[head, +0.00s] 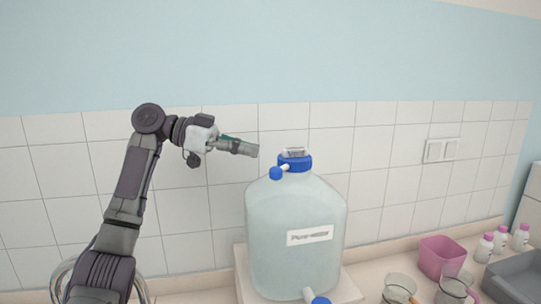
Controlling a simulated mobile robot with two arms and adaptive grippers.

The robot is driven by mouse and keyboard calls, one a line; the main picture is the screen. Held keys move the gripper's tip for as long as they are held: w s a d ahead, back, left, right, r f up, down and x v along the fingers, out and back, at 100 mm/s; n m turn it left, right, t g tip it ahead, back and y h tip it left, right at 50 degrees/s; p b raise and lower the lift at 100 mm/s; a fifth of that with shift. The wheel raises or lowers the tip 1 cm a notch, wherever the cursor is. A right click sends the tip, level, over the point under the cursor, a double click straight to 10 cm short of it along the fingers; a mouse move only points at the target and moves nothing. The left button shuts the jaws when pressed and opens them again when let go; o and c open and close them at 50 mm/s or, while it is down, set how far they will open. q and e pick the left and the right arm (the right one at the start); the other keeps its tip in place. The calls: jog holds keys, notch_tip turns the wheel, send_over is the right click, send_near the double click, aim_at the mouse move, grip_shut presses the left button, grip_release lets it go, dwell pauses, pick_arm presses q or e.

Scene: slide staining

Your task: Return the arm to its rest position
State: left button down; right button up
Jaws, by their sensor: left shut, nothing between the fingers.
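My left arm comes in from the lower left and bends at the top. My left gripper (250,150) points right, shut and empty. It is in the air left of the blue cap (294,163) of a large clear water jug (292,215), a little higher than the cap. In this view it looks apart from the jug. My right gripper is not in view.
The jug stands on a pale raised block (346,291). At the lower right are glass beakers (399,289), a pink container (440,256), several white bottles (484,247) and a grey tray (514,277). A tiled wall (60,165) stands behind.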

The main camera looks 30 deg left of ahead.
pick_arm(q)
jog(key=v, duration=0.5)
jog(key=shift+s, duration=0.1)
jog(key=shift+r, duration=0.15)
